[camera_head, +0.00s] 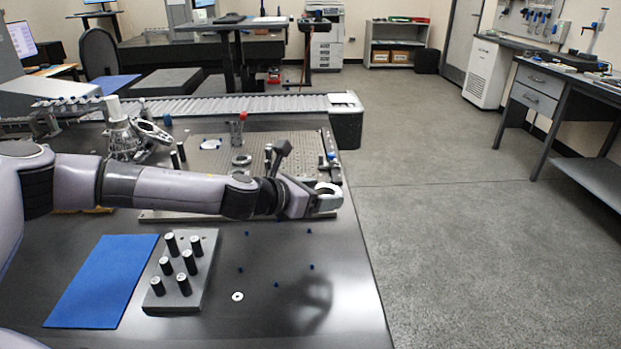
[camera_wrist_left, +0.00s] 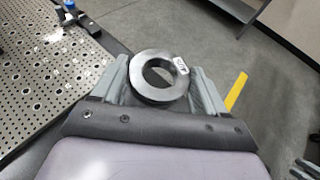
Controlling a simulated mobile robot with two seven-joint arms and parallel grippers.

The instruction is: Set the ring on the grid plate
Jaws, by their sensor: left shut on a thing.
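A grey metal ring (camera_wrist_left: 158,77) with a small white label is held between the fingers of my left gripper (camera_wrist_left: 160,82) in the left wrist view. In the head view the ring (camera_head: 328,188) shows at the end of my left arm, with the left gripper (camera_head: 318,200) shut on it. It is near the front right part of the grid plate (camera_head: 205,160), a perforated metal plate on the dark table. The plate also shows at the left of the wrist view (camera_wrist_left: 40,75). Part of the plate is hidden behind my left arm. My right gripper is not in view.
Another ring-like part (camera_head: 241,160), a red-topped post (camera_head: 237,130) and small fixtures stand on the plate. A grey block with several black pins (camera_head: 182,270) and a blue mat (camera_head: 103,280) lie in front. The table's right edge is close to the gripper.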

